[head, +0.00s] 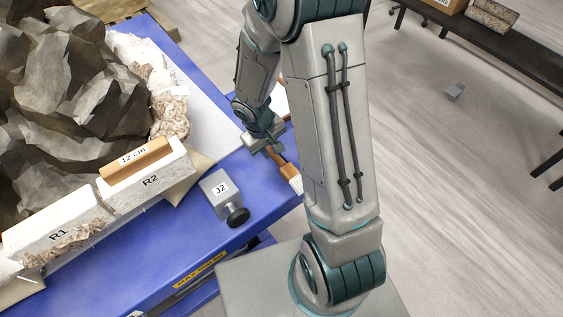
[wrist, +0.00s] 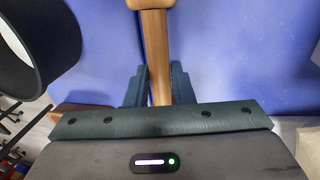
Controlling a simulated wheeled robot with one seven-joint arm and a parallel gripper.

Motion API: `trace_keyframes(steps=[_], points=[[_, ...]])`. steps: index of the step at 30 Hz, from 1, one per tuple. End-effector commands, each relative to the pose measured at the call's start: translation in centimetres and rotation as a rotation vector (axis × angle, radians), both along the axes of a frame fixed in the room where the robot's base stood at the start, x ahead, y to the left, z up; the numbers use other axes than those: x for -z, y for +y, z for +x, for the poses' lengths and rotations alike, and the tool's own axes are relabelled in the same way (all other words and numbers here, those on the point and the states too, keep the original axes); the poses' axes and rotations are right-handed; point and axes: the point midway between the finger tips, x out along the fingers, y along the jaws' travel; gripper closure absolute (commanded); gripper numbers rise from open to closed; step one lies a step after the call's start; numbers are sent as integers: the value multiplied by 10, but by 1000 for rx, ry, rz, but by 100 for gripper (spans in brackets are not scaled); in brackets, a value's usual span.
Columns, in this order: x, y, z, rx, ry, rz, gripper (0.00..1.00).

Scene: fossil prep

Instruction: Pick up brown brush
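The brown brush (head: 288,171) shows in the head view near the right edge of the blue table, its pale bristles toward the lower right. In the wrist view its brown handle (wrist: 157,58) runs down the middle, between the two dark teal fingers. My gripper (wrist: 160,85) has a finger close against each side of the handle, with little or no gap visible. In the head view my gripper (head: 266,146) is at the handle's upper end. The fingers hide part of the handle, and I cannot tell whether the brush touches the table.
A grey block marked J2 (head: 218,190) with a black knob stands left of the brush. Beyond are white blocks R1 (head: 58,232) and R2 (head: 150,182), a brown 12 cm cylinder (head: 137,160) and a large rock (head: 70,90). A dark round object (wrist: 35,45) is at the wrist view's left.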

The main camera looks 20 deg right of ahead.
Motion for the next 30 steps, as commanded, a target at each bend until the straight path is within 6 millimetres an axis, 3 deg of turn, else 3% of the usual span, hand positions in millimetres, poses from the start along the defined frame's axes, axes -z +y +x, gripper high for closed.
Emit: trace_keyframes(steps=[17,25,30], points=[[-7,0,0,0,-1,-1,100],[-48,-2,0,3,-6,1,100],[-69,-37,-23,7,-4,-1,100]])
